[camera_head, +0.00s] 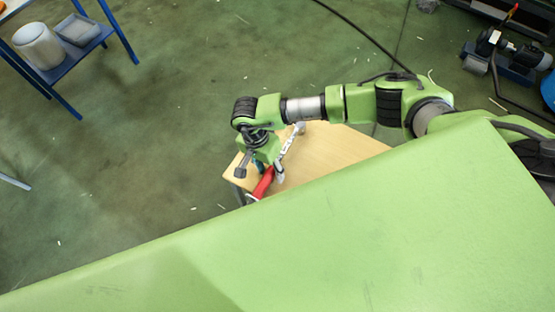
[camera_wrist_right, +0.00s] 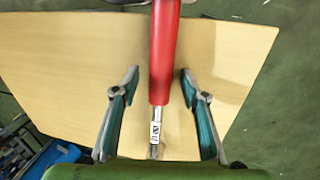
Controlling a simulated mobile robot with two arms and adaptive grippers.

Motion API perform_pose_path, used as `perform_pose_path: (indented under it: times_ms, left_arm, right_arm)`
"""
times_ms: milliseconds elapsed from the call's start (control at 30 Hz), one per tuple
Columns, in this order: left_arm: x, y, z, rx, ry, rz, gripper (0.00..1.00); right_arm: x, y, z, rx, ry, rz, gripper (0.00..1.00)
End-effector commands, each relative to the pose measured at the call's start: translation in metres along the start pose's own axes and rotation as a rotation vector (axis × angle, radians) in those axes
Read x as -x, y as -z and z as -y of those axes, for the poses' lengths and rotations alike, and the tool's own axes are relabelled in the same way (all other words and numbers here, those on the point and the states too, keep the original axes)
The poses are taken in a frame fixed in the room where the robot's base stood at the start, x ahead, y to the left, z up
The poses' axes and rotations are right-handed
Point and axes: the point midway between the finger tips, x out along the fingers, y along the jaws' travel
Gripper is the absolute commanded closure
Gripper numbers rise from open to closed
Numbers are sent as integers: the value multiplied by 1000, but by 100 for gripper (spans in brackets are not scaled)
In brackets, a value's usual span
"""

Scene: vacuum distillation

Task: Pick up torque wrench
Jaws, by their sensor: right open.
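The torque wrench has a red handle (camera_head: 263,184) and a metal shaft (camera_head: 290,143), and it lies on a wooden table (camera_head: 340,150) in the head view. In the right wrist view the red handle (camera_wrist_right: 163,55) runs down the middle, with a labelled metal part (camera_wrist_right: 155,130) below it. My right gripper (camera_head: 262,175) is over the wrench near the table's left corner. Its two fingers (camera_wrist_right: 157,75) stand open on either side of the wrench, with clear gaps to it. The wrench's far ends are out of the wrist view. My left gripper is out of view.
A blue-framed shelf (camera_head: 70,65) with a white container (camera_head: 38,45) and a grey bin (camera_head: 78,30) stands at upper left. Pump equipment (camera_head: 510,55) and a dark cable (camera_head: 360,32) are at upper right. The green floor left of the table is mostly clear.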

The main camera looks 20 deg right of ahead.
Motion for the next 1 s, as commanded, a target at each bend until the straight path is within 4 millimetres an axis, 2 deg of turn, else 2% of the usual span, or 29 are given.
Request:
perform_pose_path:
  times_ms: [100,133,267,300,767,867,1000]
  left_arm:
    - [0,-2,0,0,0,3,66]
    - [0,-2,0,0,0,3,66]
    - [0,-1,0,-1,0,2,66]
    - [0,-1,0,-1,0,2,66]
    - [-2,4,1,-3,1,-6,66]
    - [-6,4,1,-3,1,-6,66]
    - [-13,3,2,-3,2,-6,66]
  right_arm:
    - [0,0,0,0,0,0,59]
    - [0,0,0,0,0,0,65]
    - [0,0,0,0,0,0,98]
    - [0,0,0,0,0,0,100]
    - [7,1,0,0,3,-1,100]
    - [14,1,0,1,5,-1,100]
    - [34,1,-5,2,6,-2,100]
